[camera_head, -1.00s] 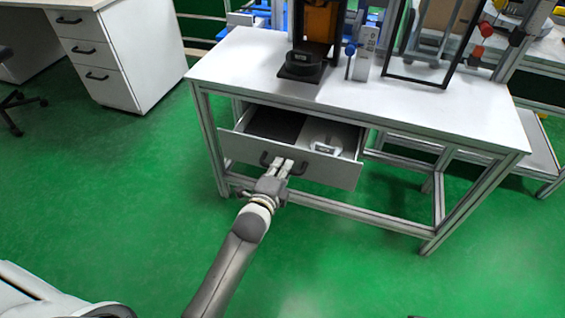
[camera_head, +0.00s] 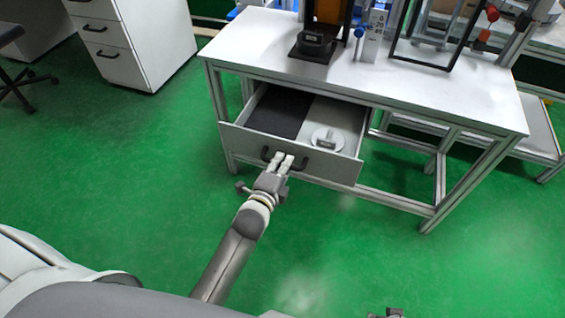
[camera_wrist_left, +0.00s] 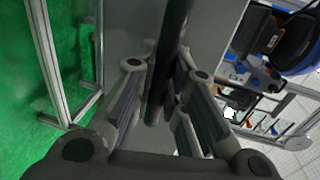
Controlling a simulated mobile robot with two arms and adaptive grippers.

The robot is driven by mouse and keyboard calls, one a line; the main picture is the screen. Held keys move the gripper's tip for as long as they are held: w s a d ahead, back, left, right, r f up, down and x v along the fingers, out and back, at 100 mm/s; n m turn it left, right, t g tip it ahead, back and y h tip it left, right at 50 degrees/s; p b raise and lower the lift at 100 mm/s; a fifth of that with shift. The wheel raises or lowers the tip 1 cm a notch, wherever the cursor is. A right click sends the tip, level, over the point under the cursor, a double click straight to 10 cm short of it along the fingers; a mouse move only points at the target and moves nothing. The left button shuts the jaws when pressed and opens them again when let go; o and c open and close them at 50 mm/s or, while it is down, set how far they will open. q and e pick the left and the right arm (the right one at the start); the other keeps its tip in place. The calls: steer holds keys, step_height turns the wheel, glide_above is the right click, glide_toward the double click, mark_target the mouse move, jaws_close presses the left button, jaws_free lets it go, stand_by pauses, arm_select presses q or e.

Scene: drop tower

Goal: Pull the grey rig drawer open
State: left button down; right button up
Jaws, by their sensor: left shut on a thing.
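The grey rig drawer (camera_head: 335,172) stands open under the white workbench, with its inside visible from above. Its dark handle (camera_head: 301,164) is on the front panel. My left gripper (camera_head: 283,160) is shut on this handle from the front. In the left wrist view the handle (camera_wrist_left: 173,45) is a dark bar running between the fingers of my left gripper (camera_wrist_left: 164,88). A small part of what appears to be my right gripper (camera_head: 386,313) shows at the bottom edge, mostly out of frame.
In the drawer lie a dark mat (camera_head: 278,112) and a round pale dish with a small grey object (camera_head: 327,140). The workbench (camera_head: 420,95) carries a rig with a dark base (camera_head: 314,45). A white cabinet (camera_head: 125,55) stands at left. Green floor is clear in front.

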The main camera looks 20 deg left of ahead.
arm_select(q)
steer(key=c, duration=1.5)
jaws_free()
steer(key=shift+o, duration=0.2)
steer(key=v, duration=1.2)
steer(key=shift+f, duration=0.1)
